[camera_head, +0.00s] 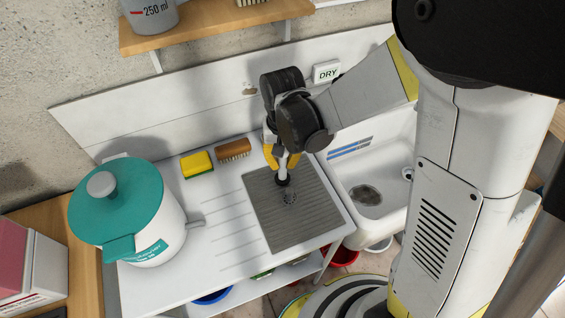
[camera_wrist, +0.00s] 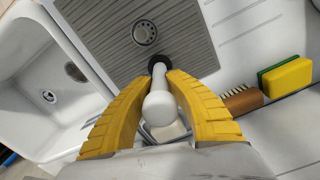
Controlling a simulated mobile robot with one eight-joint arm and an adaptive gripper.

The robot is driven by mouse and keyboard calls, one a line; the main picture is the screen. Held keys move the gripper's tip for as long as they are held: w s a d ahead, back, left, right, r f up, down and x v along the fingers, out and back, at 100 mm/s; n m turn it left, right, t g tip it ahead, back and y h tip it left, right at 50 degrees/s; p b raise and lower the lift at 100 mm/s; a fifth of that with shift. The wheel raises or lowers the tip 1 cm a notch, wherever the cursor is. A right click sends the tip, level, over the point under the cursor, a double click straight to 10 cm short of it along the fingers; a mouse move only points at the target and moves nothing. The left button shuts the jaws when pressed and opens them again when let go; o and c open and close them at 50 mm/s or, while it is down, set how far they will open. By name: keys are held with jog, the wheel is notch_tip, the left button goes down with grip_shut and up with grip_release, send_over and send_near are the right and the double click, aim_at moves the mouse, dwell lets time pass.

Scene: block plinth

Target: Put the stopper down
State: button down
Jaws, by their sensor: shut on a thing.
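My gripper (camera_head: 285,160) has yellow fingers and is shut on the stopper (camera_head: 283,173), a white stem with a dark round foot. In the wrist view the stopper (camera_wrist: 160,107) stands between the two fingers of my gripper (camera_wrist: 160,90), its pale knob toward the camera. The stopper points down over the grey ribbed mat (camera_head: 265,218), close to a round drain-like disc (camera_head: 289,198) in it. I cannot tell whether its foot touches the mat. The disc also shows in the wrist view (camera_wrist: 145,32), apart from the foot.
A yellow-green sponge (camera_head: 197,164) and a wooden brush (camera_head: 233,150) lie behind the mat. A white canister with a teal lid (camera_head: 117,200) stands left. A white sink (camera_head: 372,170) is on the right. A "DRY" sign (camera_head: 327,71) is at the back. The ribbed counter left of the mat is clear.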

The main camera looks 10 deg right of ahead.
jog(key=c, duration=1.4)
grip_release()
jog(key=shift+f, duration=0.1)
notch_tip(320, 180, up, 12)
jog(key=p, duration=0.3)
jog(key=shift+s+p, duration=0.1)
jog(key=shift+p, duration=0.25)
jog(key=s+d+r+t, duration=0.6)
jog(key=s+d+r, duration=0.2)
jog(key=d, duration=0.5)
jog(key=shift+s+r+t, duration=0.35)
jog(key=shift+r+t, duration=0.05)
jog(key=shift+r, duration=0.45)
jog(key=shift+o, duration=1)
jog(key=shift+s+d, duration=0.2)
jog(key=shift+w, duration=0.1)
